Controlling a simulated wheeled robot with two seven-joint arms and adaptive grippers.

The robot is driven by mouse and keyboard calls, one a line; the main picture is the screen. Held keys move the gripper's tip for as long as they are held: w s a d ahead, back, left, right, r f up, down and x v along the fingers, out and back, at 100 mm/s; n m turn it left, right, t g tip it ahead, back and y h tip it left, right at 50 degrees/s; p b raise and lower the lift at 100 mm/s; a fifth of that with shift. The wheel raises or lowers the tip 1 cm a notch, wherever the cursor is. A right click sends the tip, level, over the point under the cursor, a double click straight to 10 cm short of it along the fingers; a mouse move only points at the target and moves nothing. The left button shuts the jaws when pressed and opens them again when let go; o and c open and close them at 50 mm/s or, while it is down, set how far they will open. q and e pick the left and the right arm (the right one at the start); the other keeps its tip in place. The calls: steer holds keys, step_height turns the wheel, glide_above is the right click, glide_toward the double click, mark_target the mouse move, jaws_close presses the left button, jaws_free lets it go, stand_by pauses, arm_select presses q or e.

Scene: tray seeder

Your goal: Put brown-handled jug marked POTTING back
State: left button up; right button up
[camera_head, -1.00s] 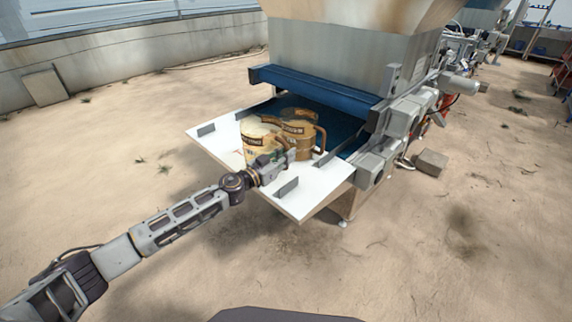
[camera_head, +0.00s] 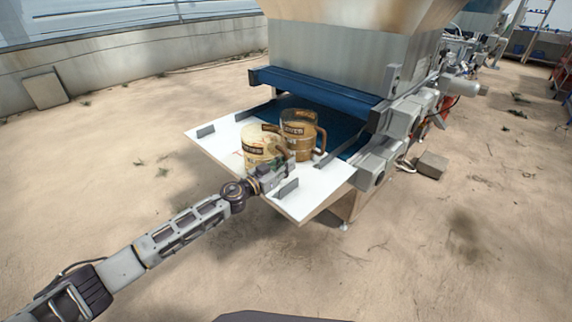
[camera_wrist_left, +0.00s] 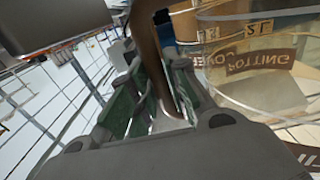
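The brown-handled jug marked POTTING (camera_head: 256,150) is upright at the white shelf; it is see-through with a pale filling. Whether its base touches the shelf I cannot tell. My left gripper (camera_head: 284,170) is at its near right side, on the handle. In the left wrist view, the brown handle (camera_wrist_left: 146,45) runs down between the green finger pads of my left gripper (camera_wrist_left: 158,105), which look closed on it. The POTTING label (camera_wrist_left: 260,62) shows upside down on the jug wall to the right. My right gripper is in neither view.
An amber see-through jug (camera_head: 298,148) with a brown handle stands close behind and right of the POTTING jug. The white shelf (camera_head: 312,199) has low grey brackets (camera_head: 288,188) along its edges. The blue belt (camera_head: 345,130) and the seeder machine lie behind. The shelf's front right is bare.

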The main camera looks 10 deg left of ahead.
arm_select(q)
steer(key=shift+o, duration=1.2)
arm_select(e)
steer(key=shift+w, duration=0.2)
arm_select(q)
steer(key=shift+r, duration=0.2)
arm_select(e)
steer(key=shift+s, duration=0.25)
arm_select(q)
steer(key=v, duration=1.2)
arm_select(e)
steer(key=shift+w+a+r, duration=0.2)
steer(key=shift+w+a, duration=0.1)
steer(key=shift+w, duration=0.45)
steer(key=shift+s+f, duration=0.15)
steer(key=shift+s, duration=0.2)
arm_select(q)
steer(key=shift+f, duration=0.1)
